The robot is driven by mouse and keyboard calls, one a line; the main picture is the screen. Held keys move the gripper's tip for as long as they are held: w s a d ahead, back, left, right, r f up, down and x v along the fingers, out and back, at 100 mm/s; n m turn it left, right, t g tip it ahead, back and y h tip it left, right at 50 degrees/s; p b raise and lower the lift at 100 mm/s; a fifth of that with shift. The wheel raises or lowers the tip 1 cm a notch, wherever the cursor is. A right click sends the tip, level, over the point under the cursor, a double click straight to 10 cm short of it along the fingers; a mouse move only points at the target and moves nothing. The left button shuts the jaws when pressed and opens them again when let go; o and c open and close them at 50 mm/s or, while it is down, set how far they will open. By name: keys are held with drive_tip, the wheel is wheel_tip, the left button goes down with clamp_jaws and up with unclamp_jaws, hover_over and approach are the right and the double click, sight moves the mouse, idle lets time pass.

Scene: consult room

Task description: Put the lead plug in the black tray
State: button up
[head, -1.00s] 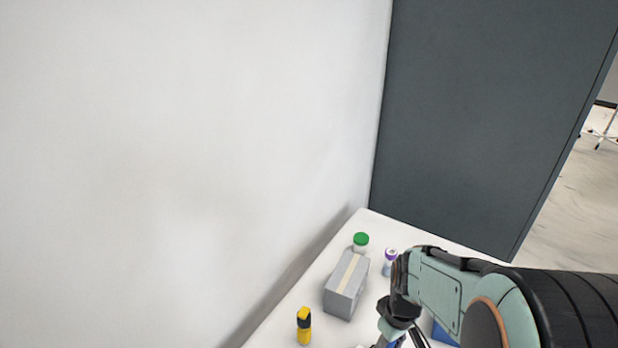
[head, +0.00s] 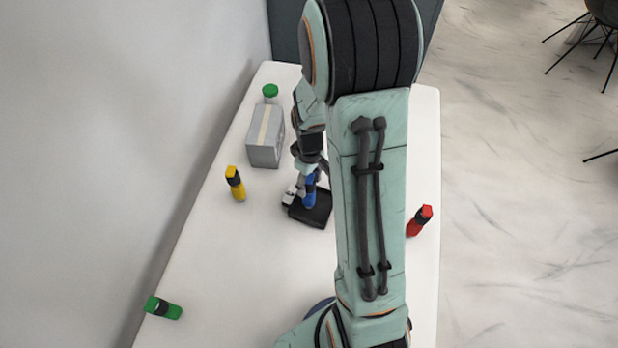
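The black tray (head: 314,218) lies on the white table, left of my forearm in the head view. My gripper (head: 308,178) points down over the back part of the tray. A blue piece (head: 310,190) shows right at the fingertips, over or in the tray. A small pale grey piece (head: 290,196) shows at the tray's left edge. I cannot tell which of these is the lead plug. The fingers are small and partly hidden, so I cannot tell whether they are open or shut on the blue piece.
A grey box (head: 265,137) and a green-capped bottle (head: 270,93) stand behind the tray.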

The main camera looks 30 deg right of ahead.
drive_tip(key=shift+o, duration=0.3)
wheel_tip(320, 180, up, 12)
drive_tip(key=r, duration=0.1)
drive_tip(key=s+a+r+m, duration=0.2)
drive_tip(key=s+a, duration=1)
drive_tip(key=s, duration=0.3)
drive_tip(key=shift+s+r+y, duration=0.25)
drive_tip(key=shift+s+y, duration=0.1)
drive_tip(key=shift+y, duration=0.05)
